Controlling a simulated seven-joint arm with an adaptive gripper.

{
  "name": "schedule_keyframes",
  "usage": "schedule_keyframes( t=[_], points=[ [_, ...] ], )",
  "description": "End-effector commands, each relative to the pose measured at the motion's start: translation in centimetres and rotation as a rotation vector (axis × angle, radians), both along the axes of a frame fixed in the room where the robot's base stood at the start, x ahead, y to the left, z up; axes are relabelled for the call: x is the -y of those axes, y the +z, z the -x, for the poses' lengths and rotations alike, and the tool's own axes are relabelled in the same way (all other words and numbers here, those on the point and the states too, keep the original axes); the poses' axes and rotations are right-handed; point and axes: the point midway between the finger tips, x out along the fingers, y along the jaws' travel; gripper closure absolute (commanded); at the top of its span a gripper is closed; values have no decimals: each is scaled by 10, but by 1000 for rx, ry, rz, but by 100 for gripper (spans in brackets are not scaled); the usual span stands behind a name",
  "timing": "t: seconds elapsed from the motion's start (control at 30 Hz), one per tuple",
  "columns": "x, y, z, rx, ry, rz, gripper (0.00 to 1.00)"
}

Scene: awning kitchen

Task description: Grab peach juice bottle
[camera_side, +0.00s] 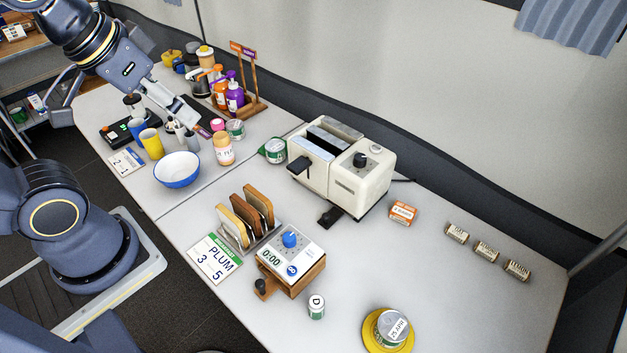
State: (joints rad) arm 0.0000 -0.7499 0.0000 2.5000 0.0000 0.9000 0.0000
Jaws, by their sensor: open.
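A small bottle with a pale orange body and white label (223,149) stands upright on the table, right of the white bowl. It looks like the peach juice bottle, but its print is too small to read. My gripper (203,131) reaches down from the upper left. Its fingertips are above and left of this bottle, apart from it as far as I can tell. The gripper is open, and I see nothing held in it.
Orange (220,93) and purple (235,97) bottles stand in a wooden rack behind. A cream toaster (343,170) is to the right.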

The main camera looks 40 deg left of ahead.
Motion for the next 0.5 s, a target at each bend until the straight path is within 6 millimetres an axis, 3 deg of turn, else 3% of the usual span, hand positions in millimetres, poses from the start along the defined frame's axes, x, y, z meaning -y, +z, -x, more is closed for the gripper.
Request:
schedule_keyframes(
  t=[0.3,0.4,0.5],
  points=[
    [0,5,-6,33,-14,-8,33],
    [1,28,-37,129,-43,-40,33],
    [-14,35,-76,152,-11,-79,33]
  ],
)
